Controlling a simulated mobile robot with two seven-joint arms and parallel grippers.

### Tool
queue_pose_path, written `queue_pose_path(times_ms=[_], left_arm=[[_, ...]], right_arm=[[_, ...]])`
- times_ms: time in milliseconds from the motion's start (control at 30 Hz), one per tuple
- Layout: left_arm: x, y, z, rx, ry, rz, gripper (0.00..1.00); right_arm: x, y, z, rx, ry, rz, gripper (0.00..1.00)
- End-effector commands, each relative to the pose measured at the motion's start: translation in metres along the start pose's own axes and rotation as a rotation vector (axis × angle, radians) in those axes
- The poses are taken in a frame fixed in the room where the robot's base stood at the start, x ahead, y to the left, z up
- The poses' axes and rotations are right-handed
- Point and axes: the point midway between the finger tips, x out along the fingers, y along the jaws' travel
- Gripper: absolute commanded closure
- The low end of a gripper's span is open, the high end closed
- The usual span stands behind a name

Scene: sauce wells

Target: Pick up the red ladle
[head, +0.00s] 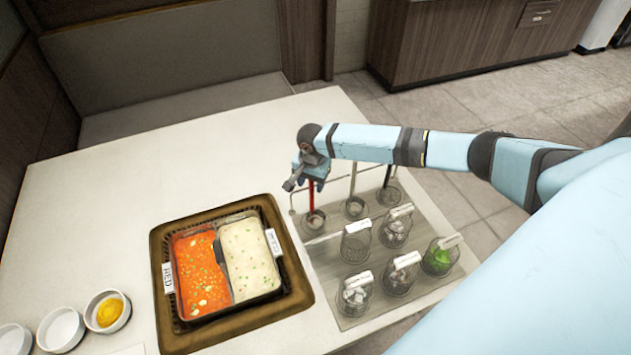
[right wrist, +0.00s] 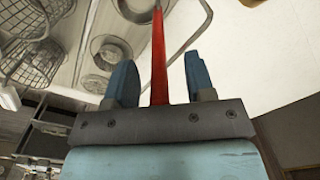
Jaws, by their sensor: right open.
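The red ladle (head: 311,193) stands upright in the head view, its lower end in a small round cup at the back left of the clear tray. My right gripper (head: 308,172) is at the upper part of its handle. In the right wrist view the red handle (right wrist: 158,60) runs between the two blue fingers of my right gripper (right wrist: 158,83). The fingers are open, with a gap on each side of the handle. The ladle's top end is hidden by the gripper. My left gripper is not in view.
Wire baskets (head: 356,245) and ingredient cups fill the clear tray (head: 330,285). A divided pot (head: 283,262) of red and white soup sits left. Small bowls (head: 107,312) stand at front left. The back left table is clear.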

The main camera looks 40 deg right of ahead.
Motion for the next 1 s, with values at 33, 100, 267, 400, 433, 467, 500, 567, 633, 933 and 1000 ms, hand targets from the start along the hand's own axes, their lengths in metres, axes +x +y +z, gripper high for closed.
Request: queue_pose_path(times_ms=[33, 100, 267, 400, 433, 467, 500, 567, 633, 933, 1000], left_arm=[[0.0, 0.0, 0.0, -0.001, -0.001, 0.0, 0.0], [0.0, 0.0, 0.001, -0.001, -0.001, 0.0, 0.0], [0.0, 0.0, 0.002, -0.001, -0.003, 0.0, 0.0], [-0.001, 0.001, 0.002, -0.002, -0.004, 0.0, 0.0], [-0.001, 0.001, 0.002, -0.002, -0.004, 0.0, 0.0], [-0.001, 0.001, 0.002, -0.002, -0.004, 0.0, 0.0], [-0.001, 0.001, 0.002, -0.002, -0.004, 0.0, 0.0], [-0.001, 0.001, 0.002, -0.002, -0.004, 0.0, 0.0], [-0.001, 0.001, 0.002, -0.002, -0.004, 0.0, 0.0], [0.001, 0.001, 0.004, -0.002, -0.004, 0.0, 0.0], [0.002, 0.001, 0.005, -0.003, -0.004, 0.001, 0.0]], right_arm=[[0.0, 0.0, 0.0, 0.0, 0.0, 0.0, 0.51], [0.0, 0.0, 0.0, 0.0, 0.0, 0.0, 0.51], [0.0, 0.0, 0.0, 0.0, 0.0, 0.0, 0.87], [-0.001, 0.0, 0.0, 0.0, 0.0, 0.0, 1.0], [-0.001, 0.0, 0.0, 0.0, 0.0, 0.0, 1.0], [-0.001, 0.0, 0.0, 0.0, 0.0, 0.0, 1.0], [-0.001, 0.0, 0.0, 0.0, 0.0, 0.0, 1.0], [-0.001, 0.0, 0.0, 0.0, 0.0, 0.0, 1.0], [-0.001, 0.0, 0.0, 0.0, 0.0, 0.0, 1.0], [-0.032, -0.001, -0.001, -0.001, 0.001, -0.002, 1.0], [-0.049, -0.002, -0.001, -0.001, 0.0, -0.004, 1.0]])
